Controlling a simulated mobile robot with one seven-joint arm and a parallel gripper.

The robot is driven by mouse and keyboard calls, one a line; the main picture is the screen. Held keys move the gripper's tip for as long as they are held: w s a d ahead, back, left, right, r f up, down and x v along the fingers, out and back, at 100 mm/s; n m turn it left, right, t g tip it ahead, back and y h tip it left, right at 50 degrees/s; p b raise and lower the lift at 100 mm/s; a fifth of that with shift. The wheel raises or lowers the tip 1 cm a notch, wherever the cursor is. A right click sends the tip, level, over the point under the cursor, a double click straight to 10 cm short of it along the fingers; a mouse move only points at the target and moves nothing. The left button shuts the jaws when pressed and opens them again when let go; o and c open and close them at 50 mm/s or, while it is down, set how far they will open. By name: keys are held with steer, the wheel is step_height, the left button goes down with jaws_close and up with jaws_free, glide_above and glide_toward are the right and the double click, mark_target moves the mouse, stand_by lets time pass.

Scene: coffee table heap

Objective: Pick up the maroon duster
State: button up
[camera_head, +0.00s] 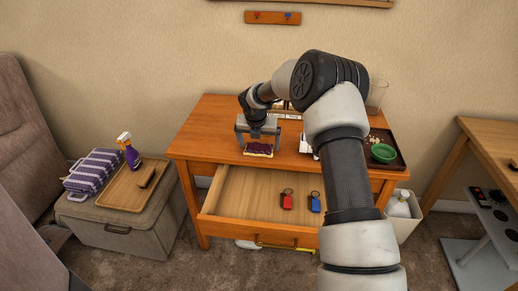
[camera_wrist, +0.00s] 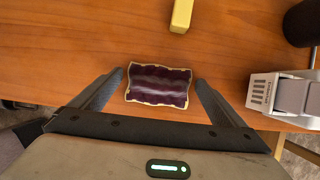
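The maroon duster (camera_wrist: 158,84) is a small dark purple-maroon cloth with a cream edge, lying flat on the wooden table. In the head view the duster (camera_head: 258,149) is near the table's front edge, just below my gripper (camera_head: 258,135). In the wrist view my gripper (camera_wrist: 160,78) is open, with one finger on each side of the duster and a small gap at each side. I cannot tell how far the fingertips are above the tabletop.
A yellow block (camera_wrist: 181,15) lies beyond the duster. A white and grey boxy object (camera_wrist: 290,95) stands to the right. The open drawer (camera_head: 245,200) holds red (camera_head: 287,200) and blue (camera_head: 315,203) key fobs. A dark tray (camera_head: 398,162) carries a green bowl (camera_head: 383,153).

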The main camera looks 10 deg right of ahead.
steer(key=c, duration=0.8)
steer(key=shift+o, duration=0.2)
steer(key=shift+r, duration=0.1)
step_height(320, 180, up, 10)
steer(key=shift+f+p, duration=0.1)
steer(key=shift+p, duration=1.05)
steer(key=o, duration=0.4)
steer(key=shift+c, duration=1.1)
